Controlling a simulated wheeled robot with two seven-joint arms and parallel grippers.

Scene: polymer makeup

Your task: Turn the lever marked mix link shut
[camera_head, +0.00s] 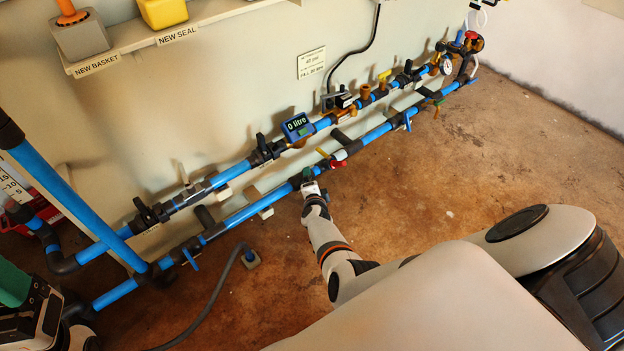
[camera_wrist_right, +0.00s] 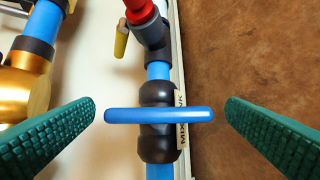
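The mix link lever (camera_wrist_right: 158,115) is a blue bar in the right wrist view. It lies straight across its black valve body (camera_wrist_right: 159,146), at right angles to the blue pipe (camera_wrist_right: 157,70). In the head view my right gripper (camera_head: 309,188) is at the lower pipe and hides the lever. Part of my left gripper (camera_head: 14,286) shows at the left edge; its opening is unclear.
A red-handled valve (camera_head: 337,163) with a yellow tab sits just along the same pipe. An upper pipe with a "0 litre" meter (camera_head: 297,126) runs parallel by the wall. A shelf (camera_head: 130,36) is above. A grey hose (camera_head: 222,282) lies on the otherwise open brown floor (camera_head: 440,190).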

